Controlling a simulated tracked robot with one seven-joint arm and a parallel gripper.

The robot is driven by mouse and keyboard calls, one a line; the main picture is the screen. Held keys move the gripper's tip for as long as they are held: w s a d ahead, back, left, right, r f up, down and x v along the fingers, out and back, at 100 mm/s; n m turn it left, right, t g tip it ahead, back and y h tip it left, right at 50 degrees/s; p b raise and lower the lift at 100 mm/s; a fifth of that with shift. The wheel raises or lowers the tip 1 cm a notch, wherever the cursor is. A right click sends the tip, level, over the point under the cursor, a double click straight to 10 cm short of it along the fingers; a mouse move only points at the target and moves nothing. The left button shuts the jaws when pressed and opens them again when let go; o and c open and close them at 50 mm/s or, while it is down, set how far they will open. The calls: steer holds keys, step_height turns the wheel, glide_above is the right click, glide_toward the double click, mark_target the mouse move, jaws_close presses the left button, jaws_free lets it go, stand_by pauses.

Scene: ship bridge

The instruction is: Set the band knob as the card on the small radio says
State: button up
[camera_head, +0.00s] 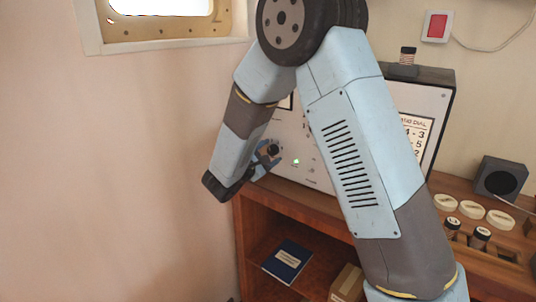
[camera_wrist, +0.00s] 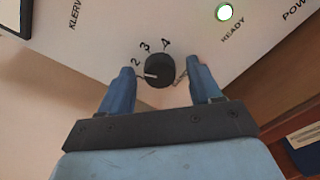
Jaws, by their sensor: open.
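The black band knob (camera_wrist: 158,76) sits on a white panel (camera_wrist: 100,30). Its white mark points left, just below the 2; the 3 and 4 stand above it. Any further numbers to its sides are hidden or unclear. My gripper (camera_wrist: 163,85) is open, its blue fingers on either side of the knob with a gap to each. In the head view my gripper (camera_head: 268,152) is at the panel's lower left. I cannot tell which thing is the small radio.
A green READY light (camera_wrist: 224,12) glows right of the knob. A blue book (camera_head: 287,260) lies on the shelf below.

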steer(key=v, duration=1.3)
steer(key=shift+s+a, duration=0.2)
steer(key=s+d+r+m+g, duration=0.2)
steer(key=d+m+g, duration=0.1)
steer(key=d, duration=0.4)
steer(key=s+d+r+m+g, duration=0.2)
steer(key=d+r+m+g, duration=0.15)
steer(key=d, duration=0.35)
steer(key=s+d+r+m+g, duration=0.1)
steer(key=s+d+m+g, duration=0.15)
steer(key=d, duration=0.45)
steer(key=s+d+r+m+y, duration=0.3)
steer(key=s+d+m+y, duration=0.1)
steer(key=s, duration=0.4)
steer(key=s+d+r+m+y, duration=0.3)
steer(key=s+m+y, duration=0.3)
steer(key=s, duration=0.3)
steer(key=shift+d+r+y, duration=0.2)
steer(key=shift+d+y, duration=0.25)
steer(key=shift+y, duration=0.05)
